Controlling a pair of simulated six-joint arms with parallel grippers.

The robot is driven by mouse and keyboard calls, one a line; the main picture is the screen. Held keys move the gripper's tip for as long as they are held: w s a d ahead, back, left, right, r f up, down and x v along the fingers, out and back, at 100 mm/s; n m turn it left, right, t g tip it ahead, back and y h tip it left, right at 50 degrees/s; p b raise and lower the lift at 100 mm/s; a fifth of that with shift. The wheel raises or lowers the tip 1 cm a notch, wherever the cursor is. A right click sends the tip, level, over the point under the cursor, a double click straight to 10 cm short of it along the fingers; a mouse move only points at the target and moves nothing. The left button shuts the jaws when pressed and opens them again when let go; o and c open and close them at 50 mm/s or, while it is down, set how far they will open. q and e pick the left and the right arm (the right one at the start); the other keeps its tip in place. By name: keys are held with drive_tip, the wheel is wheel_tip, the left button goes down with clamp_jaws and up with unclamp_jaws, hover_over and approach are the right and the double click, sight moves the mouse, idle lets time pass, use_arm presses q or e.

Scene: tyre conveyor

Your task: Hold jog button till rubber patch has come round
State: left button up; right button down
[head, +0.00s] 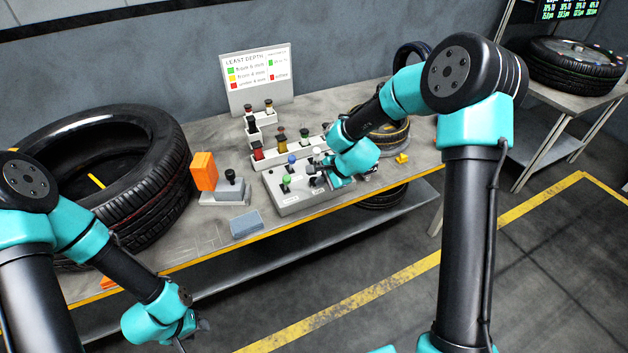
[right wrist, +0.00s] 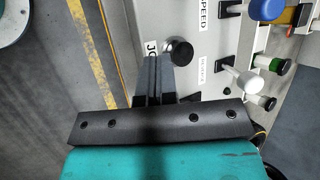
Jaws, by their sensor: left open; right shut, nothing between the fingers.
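The control box (head: 312,203) stands on the bench in the head view, with several knobs on top, including a green one (head: 287,179) and a blue one (head: 292,158). My right gripper (head: 332,181) is shut and empty over the box's right end. In the right wrist view its fingertips (right wrist: 159,60) lie beside a round black button (right wrist: 178,50), by a partly covered label starting "JO". I cannot tell whether they touch or press it. My left gripper (head: 196,330) is open and empty, low in front of the bench. I cannot make out a rubber patch.
A big tyre (head: 158,150) lies on the bench's left. An orange block (head: 203,171), a grey-blue flat piece (head: 247,223) and a depth sign (head: 256,77) are nearby. Another tyre (head: 570,78) lies on a right-hand table. My right arm partly hides a yellow-marked tyre (head: 398,132).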

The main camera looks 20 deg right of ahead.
drive_tip(key=w+r+m, duration=0.1)
drive_tip(key=w+r, duration=0.1)
drive_tip(key=r, duration=0.2)
drive_tip(key=w+a+r+m+t+y, duration=0.1)
drive_tip(key=w+r, duration=0.1)
drive_tip(key=r, duration=0.3)
drive_tip(key=shift+w+a, duration=0.15)
drive_tip(key=shift+w, duration=0.1)
drive_tip(key=shift+f, duration=4.35)
drive_tip(key=shift+f, duration=0.1)
drive_tip(key=shift+f, duration=0.3)
